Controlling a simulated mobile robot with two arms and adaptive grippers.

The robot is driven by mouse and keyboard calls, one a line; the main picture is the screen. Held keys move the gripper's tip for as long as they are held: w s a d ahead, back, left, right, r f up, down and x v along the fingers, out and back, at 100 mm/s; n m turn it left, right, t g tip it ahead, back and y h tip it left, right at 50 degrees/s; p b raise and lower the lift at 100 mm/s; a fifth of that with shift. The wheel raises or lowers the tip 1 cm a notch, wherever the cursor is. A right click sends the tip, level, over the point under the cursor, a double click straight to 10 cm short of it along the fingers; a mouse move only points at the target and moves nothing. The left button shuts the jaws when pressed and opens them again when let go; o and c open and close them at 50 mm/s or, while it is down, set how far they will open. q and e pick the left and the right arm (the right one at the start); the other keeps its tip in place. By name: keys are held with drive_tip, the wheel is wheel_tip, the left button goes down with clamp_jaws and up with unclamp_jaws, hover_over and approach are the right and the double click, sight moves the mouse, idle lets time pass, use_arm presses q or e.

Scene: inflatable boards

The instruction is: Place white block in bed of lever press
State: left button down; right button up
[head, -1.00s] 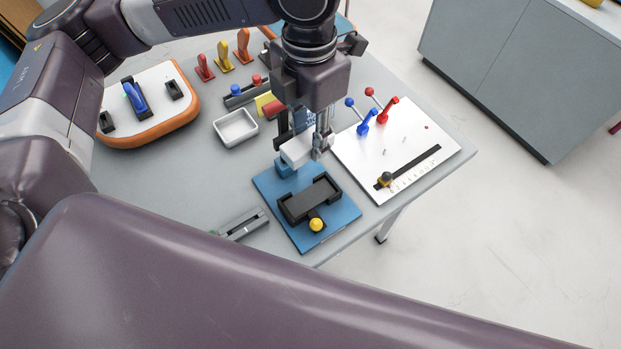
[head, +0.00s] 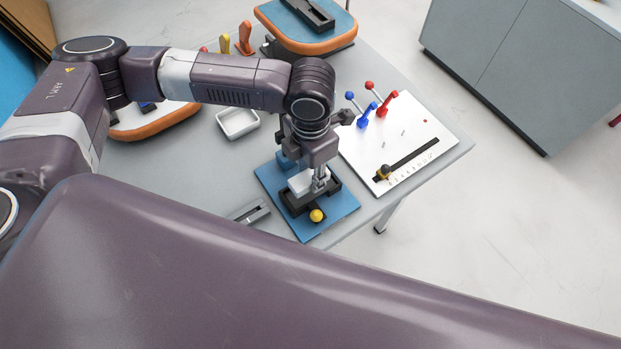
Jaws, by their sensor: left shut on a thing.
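The lever press stands on a blue base plate (head: 338,213) near the table's front edge, with a black bed (head: 293,205) and a yellow ball knob (head: 316,215) in front. My left gripper (head: 312,188) points down over the bed and is shut on the white block (head: 299,183). The block is at the bed, seen partly behind the fingers. I cannot tell whether it touches the bed floor. My right gripper is not in view.
A white panel (head: 415,125) with blue and red levers and a black slot lies close on the right. A white tray (head: 237,123) and a grey slotted piece (head: 250,212) are on the left. Orange-rimmed boards (head: 300,42) stand at the back and left.

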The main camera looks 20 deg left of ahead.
use_arm(q)
drive_tip(key=shift+f, duration=1.9)
drive_tip(key=shift+f, duration=0.1)
drive_tip(key=c, duration=1.5)
unclamp_jaws()
drive_tip(key=shift+r, duration=0.45)
wheel_tip(320, 180, up, 11)
drive_tip(key=shift+f+b, duration=0.2)
drive_tip(key=shift+b, duration=0.75)
drive_tip(key=shift+r, duration=0.45)
